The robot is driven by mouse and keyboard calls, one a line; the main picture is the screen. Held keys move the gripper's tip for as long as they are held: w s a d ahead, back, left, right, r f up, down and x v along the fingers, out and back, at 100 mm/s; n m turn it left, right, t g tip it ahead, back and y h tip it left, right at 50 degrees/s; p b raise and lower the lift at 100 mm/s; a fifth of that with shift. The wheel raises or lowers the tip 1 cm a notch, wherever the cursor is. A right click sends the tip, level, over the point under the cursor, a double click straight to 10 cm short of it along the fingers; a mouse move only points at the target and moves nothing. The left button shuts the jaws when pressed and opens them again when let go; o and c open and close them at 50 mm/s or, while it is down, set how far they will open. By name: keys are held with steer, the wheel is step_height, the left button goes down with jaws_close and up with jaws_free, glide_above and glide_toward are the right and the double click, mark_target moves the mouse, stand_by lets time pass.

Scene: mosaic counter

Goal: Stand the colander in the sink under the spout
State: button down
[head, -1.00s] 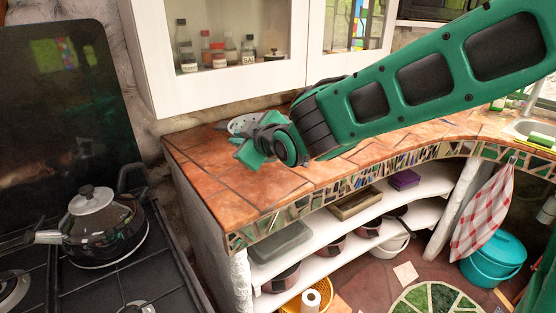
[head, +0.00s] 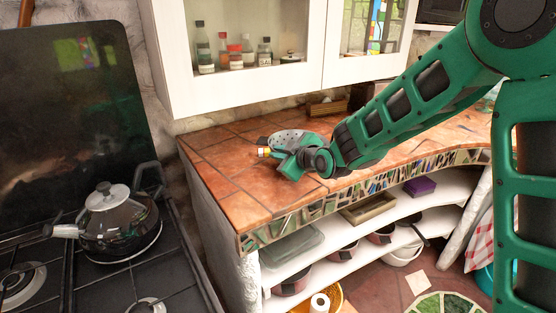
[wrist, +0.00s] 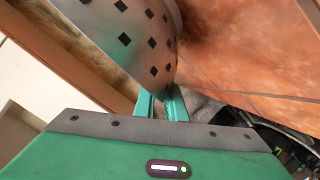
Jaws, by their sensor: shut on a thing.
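The colander (head: 290,136) is a pale grey metal bowl with dark holes, above the left part of the tiled counter in the head view. In the wrist view its perforated wall (wrist: 135,35) fills the upper middle, close in front of the fingers. My gripper (head: 279,155) is at the near side of the colander; in the wrist view my gripper (wrist: 163,104) is shut on its edge. I cannot tell whether the colander touches the counter. The sink and spout are not visible in the current views.
The terracotta counter (head: 228,163) is largely clear at its left end. A white wall cabinet (head: 240,95) hangs above it. A small wooden box (head: 327,108) stands at the back. The stove with a kettle (head: 117,220) is at the left.

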steer(key=shift+f, duration=0.95)
steer(key=c, duration=1.8)
jaws_free()
steer(key=shift+s, duration=0.1)
steer(key=v, duration=1.2)
steer(key=shift+r, duration=0.15)
